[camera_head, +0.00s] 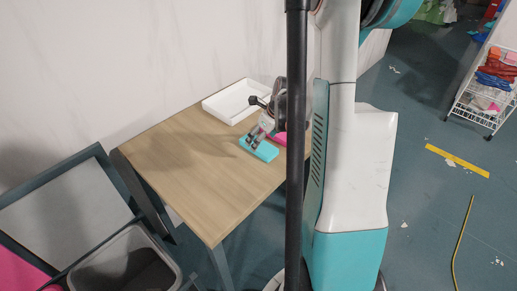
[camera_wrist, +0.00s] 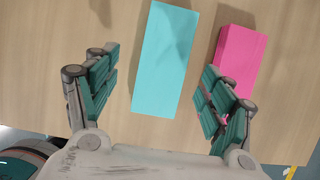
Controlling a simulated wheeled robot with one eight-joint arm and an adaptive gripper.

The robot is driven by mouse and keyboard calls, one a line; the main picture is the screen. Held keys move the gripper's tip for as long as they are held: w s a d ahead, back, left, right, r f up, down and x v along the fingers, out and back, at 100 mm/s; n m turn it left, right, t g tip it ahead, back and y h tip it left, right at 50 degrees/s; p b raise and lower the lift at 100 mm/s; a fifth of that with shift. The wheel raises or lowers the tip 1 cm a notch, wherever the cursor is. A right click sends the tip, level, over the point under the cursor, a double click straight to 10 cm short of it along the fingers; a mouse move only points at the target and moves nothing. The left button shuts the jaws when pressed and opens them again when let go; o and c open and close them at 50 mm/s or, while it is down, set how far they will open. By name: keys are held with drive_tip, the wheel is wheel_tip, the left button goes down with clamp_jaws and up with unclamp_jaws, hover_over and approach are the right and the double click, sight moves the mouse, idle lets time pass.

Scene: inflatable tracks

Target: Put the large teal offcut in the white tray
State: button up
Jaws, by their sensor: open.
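The large teal offcut (camera_wrist: 165,60) is a flat rectangular block lying on the wooden table. In the wrist view it lies ahead of my gripper (camera_wrist: 155,95), its near end reaching between the open, empty fingers. The offcut (camera_head: 259,149) also shows in the head view near the table's right side, with my gripper (camera_head: 258,140) close above it. The white tray (camera_head: 207,106) stands empty at the table's back edge by the wall. It is not in the wrist view.
A pink block (camera_wrist: 240,62) lies right beside the teal offcut, partly hidden by my right finger. The table (camera_head: 190,185) is bare on its left and front. A grey bin (camera_head: 88,268) stands at the lower left, and a wire rack (camera_head: 487,98) stands far right.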

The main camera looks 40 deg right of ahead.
sight(259, 147)
drive_tip(key=x, duration=0.1)
drive_tip(key=b+x, duration=0.1)
drive_tip(key=x, duration=0.2)
drive_tip(key=shift+d+f+b, duration=0.3)
drive_tip(key=shift+b, duration=0.05)
drive_tip(key=c, duration=1.3)
drive_tip(key=shift+r, duration=0.1)
